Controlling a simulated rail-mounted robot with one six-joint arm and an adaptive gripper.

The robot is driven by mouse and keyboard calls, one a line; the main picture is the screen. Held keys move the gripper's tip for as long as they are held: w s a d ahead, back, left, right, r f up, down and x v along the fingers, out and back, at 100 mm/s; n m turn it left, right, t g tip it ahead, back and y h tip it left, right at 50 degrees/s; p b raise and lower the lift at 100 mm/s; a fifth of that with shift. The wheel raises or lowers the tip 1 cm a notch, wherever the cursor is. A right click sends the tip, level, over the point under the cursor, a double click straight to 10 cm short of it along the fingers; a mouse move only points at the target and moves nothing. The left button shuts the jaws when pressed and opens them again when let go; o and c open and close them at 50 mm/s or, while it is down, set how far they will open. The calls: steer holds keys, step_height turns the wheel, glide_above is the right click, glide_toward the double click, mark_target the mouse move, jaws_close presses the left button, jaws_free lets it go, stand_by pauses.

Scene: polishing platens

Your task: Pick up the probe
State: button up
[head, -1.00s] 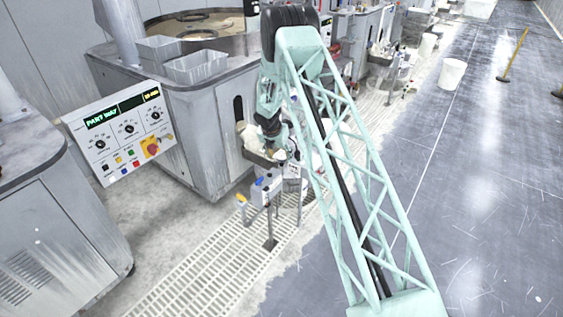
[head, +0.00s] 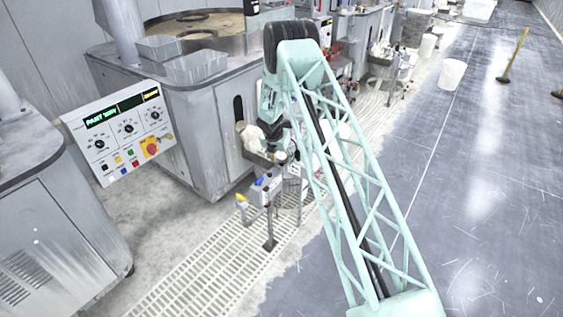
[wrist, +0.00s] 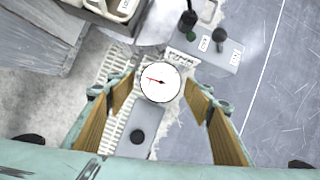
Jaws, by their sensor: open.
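I cannot tell for certain which thing is the probe. In the wrist view a round white dial (wrist: 160,83) with a red needle shows face-on between the fingers of my gripper (wrist: 157,97). The fingers stand apart on both sides and do not touch it. How far below them it lies is unclear. Beyond it, a grey plate (wrist: 222,58) carries dark upright knobbed pieces (wrist: 188,20). In the head view my gripper is mostly hidden by my arm, near a small stand (head: 268,215) that bears a grey box with a blue part (head: 264,184).
A grey polishing machine (head: 205,130) stands left of the stand, with a control panel (head: 122,134) beside it. A white cloth (head: 250,137) lies by the machine's side. Floor grating (head: 205,270) runs below.

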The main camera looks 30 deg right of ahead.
steer(key=shift+x, duration=0.75)
steer(key=c, duration=1)
steer(key=shift+o, duration=0.2)
